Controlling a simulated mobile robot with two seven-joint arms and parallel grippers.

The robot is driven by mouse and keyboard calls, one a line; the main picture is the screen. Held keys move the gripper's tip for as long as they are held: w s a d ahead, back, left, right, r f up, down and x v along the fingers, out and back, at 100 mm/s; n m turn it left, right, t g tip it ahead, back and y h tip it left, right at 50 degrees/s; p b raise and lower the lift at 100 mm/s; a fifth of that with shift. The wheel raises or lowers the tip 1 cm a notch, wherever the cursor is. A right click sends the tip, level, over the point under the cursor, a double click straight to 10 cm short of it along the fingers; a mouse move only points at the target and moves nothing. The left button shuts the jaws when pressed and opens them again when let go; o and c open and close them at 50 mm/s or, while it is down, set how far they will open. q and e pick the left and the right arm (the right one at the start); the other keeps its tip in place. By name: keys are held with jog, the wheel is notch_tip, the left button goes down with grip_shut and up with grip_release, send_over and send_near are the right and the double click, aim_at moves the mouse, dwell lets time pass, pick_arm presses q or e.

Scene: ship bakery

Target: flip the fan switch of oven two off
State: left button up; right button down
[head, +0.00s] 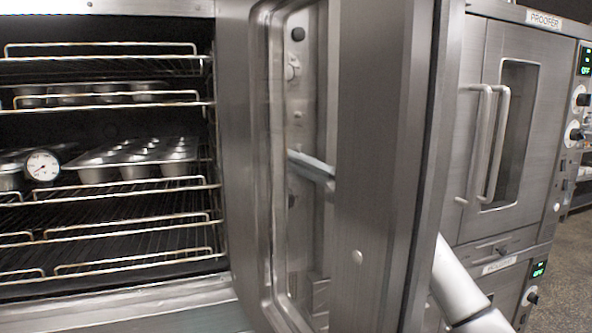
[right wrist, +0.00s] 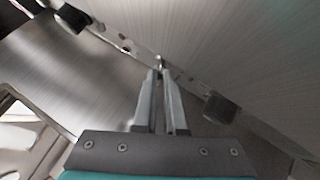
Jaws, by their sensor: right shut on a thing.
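My right gripper (right wrist: 159,76) shows in the right wrist view with its two fingers together at the tips. It is shut on a small metal toggle switch (right wrist: 160,61), which sits on a narrow steel panel strip between two black knobs. The fingers hide most of the switch, and no label is readable there. In the head view the open oven door (head: 385,160) hides the right gripper; part of my white arm shows below it. My left gripper is in neither view.
The oven interior holds wire racks (head: 120,225), muffin tins (head: 135,160) and a round dial thermometer (head: 42,166). The proofer (head: 470,120) stands at the right with knobs and green displays. Floor (head: 572,260) is clear at far right.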

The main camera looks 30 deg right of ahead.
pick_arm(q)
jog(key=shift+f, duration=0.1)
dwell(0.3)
pick_arm(e)
jog(key=c, duration=1)
grip_release()
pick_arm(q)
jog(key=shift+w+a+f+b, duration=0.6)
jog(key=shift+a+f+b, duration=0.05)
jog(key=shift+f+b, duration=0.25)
pick_arm(e)
jog(key=v, duration=1.5)
jog(key=shift+d, duration=0.1)
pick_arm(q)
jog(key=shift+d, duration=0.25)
